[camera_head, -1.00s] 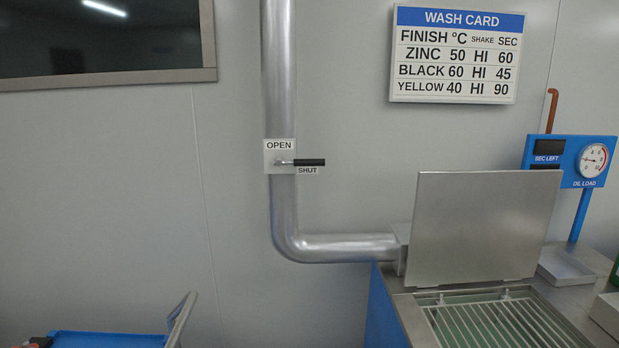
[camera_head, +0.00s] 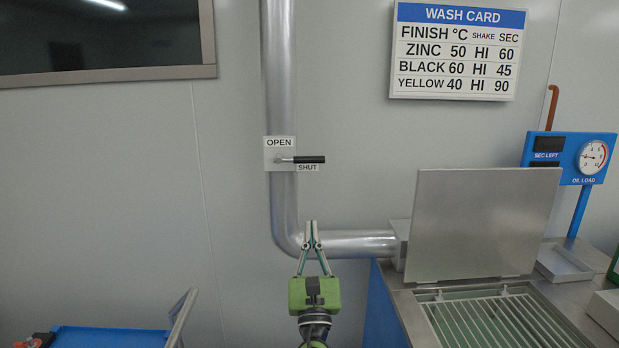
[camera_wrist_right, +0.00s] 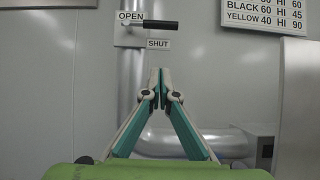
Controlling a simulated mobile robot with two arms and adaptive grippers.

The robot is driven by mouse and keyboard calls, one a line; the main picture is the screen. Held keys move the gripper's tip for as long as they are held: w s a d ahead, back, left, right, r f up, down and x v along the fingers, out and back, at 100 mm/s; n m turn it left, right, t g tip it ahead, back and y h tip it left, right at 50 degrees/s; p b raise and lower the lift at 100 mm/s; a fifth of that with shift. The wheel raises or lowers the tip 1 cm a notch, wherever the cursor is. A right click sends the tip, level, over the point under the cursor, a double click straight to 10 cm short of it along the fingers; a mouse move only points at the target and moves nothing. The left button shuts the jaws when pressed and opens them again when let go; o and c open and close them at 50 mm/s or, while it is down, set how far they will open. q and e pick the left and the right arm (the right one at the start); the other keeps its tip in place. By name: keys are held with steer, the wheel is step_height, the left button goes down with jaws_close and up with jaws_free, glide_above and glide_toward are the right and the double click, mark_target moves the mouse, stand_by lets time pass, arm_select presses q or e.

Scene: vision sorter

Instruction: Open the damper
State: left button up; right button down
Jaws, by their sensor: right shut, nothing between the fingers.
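The damper lever (camera_head: 302,160) has a black grip and sits on a pale plate (camera_head: 278,150) on the vertical metal duct (camera_head: 281,80). It lies horizontal, pointing right, just above the SHUT label (camera_head: 308,168); the OPEN label (camera_head: 279,142) is above its pivot. The lever also shows at the top of the right wrist view (camera_wrist_right: 155,24). My right gripper (camera_head: 312,224) is shut and empty, fingers pointing up, below the lever and in front of the duct's elbow. Its fingertips also show in the right wrist view (camera_wrist_right: 160,72), apart from the lever. My left gripper is not in view.
A metal washer with a raised lid (camera_head: 483,225) and a grated top (camera_head: 500,320) stands at the right. A blue cart (camera_head: 105,340) with a handle is at the lower left.

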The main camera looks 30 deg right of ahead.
steer(key=shift+r, duration=0.15)
steer(key=p, duration=0.6)
glide_toward(299, 159)
steer(key=w+d+r, duration=0.1)
steer(key=w+d, duration=0.3)
steer(key=d, duration=0.2)
steer(key=shift+w+a+r, duration=0.15)
steer(key=shift+w+r, duration=0.05)
steer(key=shift+n, duration=0.3)
